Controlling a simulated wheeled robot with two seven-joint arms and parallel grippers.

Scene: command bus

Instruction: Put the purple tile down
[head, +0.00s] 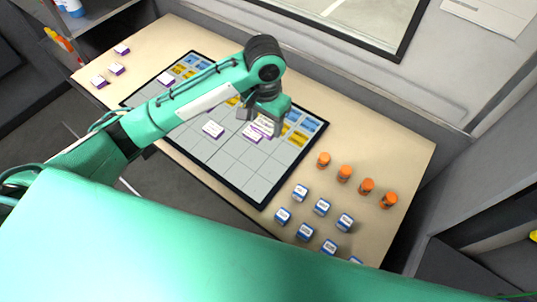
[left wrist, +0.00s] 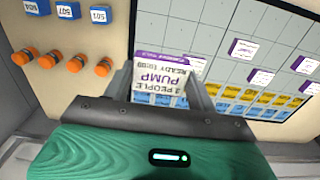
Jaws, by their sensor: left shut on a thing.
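My left gripper (head: 262,122) is shut on a white tile with a purple edge (head: 265,123), over the gridded board (head: 230,168) near its coloured blue and yellow cells. My right gripper is not in view.
Orange cylinders (head: 344,173) and blue-edged blocks (head: 322,207) stand on the table (head: 400,160) right of the board. More purple-edged tiles (head: 116,69) lie at the table's left end. The board's near cells are mostly bare. A wall with a window frame rises behind.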

